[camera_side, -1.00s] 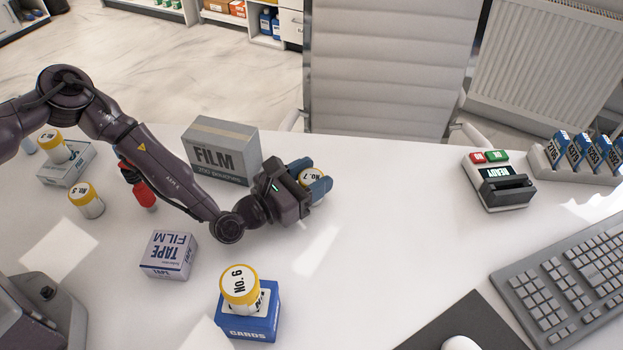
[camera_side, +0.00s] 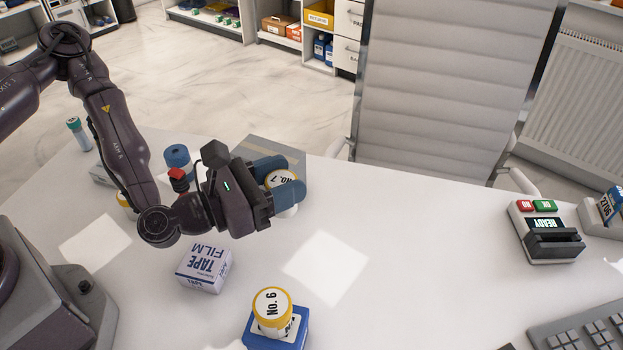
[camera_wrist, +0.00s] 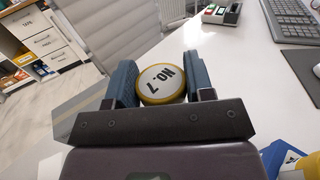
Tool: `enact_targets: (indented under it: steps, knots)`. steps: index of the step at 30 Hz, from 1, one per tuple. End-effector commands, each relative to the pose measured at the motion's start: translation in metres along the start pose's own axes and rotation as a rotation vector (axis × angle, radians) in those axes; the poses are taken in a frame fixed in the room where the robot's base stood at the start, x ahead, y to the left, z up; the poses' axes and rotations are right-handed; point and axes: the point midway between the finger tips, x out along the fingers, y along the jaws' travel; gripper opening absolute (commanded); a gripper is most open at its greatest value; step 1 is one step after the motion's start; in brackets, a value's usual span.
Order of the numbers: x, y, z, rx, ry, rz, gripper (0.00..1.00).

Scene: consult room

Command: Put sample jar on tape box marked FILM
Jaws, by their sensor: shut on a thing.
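My gripper (camera_side: 280,182) is shut on the sample jar marked No. 7 (camera_side: 285,178), which has a yellow-rimmed lid and a white body. The jar also shows lid-up between both fingers in the wrist view (camera_wrist: 163,84). Its height above the desk is hard to tell. The small white and blue tape box marked TAPE FILM (camera_side: 204,268) sits on the desk, nearer the camera and left of the jar. Its top looks bare. A larger grey box (camera_side: 273,149) stands behind my gripper, mostly hidden; its FILM marking shows only in the earlier frame.
Yellow-lidded jar No. 6 (camera_side: 272,308) stands on a blue box (camera_side: 296,336) at the front. A red-capped item (camera_side: 178,180) and a blue-capped item (camera_side: 177,157) are close left of my gripper. The middle desk is clear.

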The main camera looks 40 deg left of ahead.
Motion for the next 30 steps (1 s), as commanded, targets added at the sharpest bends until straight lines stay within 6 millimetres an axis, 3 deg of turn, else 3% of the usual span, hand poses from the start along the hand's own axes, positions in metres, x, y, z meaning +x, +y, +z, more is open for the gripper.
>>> enact_targets:
  steps: [7, 11, 15, 18, 24, 30]
  knots:
    - [-0.012, 0.004, 0.006, 0.000, -0.002, 0.006, 0.24]
    - [-0.018, 0.026, -0.004, 0.004, 0.002, 0.031, 0.24]
    - [-0.045, 0.051, -0.019, 0.009, 0.003, -0.043, 0.24]
    - [-0.067, 0.059, -0.027, 0.008, 0.004, -0.130, 0.24]
    - [-0.101, 0.056, -0.034, 0.002, 0.003, -0.282, 0.24]
    - [-0.113, 0.042, -0.040, -0.002, 0.002, -0.378, 0.24]
